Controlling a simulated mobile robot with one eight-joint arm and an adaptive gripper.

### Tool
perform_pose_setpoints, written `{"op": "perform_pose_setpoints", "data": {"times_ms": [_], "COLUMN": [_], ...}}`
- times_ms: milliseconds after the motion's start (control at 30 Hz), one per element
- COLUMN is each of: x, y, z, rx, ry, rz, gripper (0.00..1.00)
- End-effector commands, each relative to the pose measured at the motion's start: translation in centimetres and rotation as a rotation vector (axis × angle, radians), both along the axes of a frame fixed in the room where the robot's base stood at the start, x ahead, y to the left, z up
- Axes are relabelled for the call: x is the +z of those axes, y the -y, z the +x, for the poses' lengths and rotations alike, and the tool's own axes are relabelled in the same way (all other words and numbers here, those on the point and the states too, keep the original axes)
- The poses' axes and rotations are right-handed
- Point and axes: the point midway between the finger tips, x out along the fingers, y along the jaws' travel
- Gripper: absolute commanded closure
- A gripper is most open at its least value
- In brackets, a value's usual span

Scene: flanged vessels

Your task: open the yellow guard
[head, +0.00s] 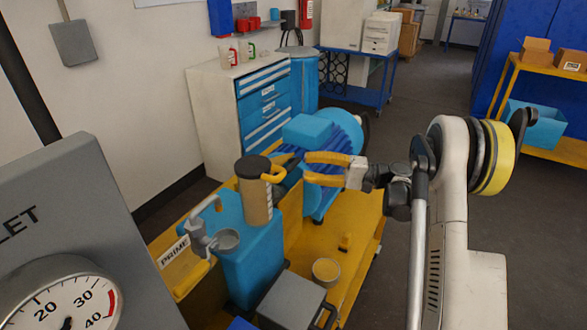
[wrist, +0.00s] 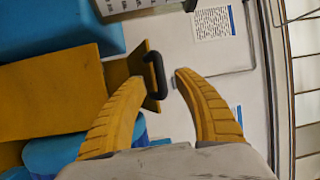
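The yellow guard (wrist: 55,92) shows in the wrist view as a flat yellow panel at the left, with a narrow plate at its right end. A black bar handle (wrist: 157,76) stands on that plate. My gripper (wrist: 161,80) is open, its two yellow fingers on either side of the handle's lower part in the picture. I cannot tell whether either finger touches it. In the head view my gripper (head: 305,168) points left beside the blue motor (head: 322,130). The guard cannot be made out clearly there.
A yellow base (head: 345,250) lies below. A grey gauge panel (head: 75,225) fills the left foreground.

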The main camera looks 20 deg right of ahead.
Motion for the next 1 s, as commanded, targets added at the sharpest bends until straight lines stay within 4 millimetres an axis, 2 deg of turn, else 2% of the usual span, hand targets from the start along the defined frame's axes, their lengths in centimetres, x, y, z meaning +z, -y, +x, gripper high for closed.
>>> {"op": "perform_pose_setpoints", "data": {"times_ms": [100,233,600,633,733,767,1000], "x": [-0.1,0.1,0.3,0.3,0.3,0.3,0.5], "y": [-2.1,-3.4,-4.0,-4.0,-4.0,-4.0,-4.1], "z": [0.8,1.4,1.7,1.7,1.7,1.7,1.7], "rx": [0.002,0.001,-0.002,-0.002,-0.002,-0.002,-0.001], "ry": [-0.001,-0.001,-0.001,-0.001,-0.001,-0.001,-0.005], "rz": [0.0,-0.001,0.0,0.0,0.0,0.0,-0.004], "gripper": [0.62,0.62,0.62,0.67,0.97,1.0,1.0]}}
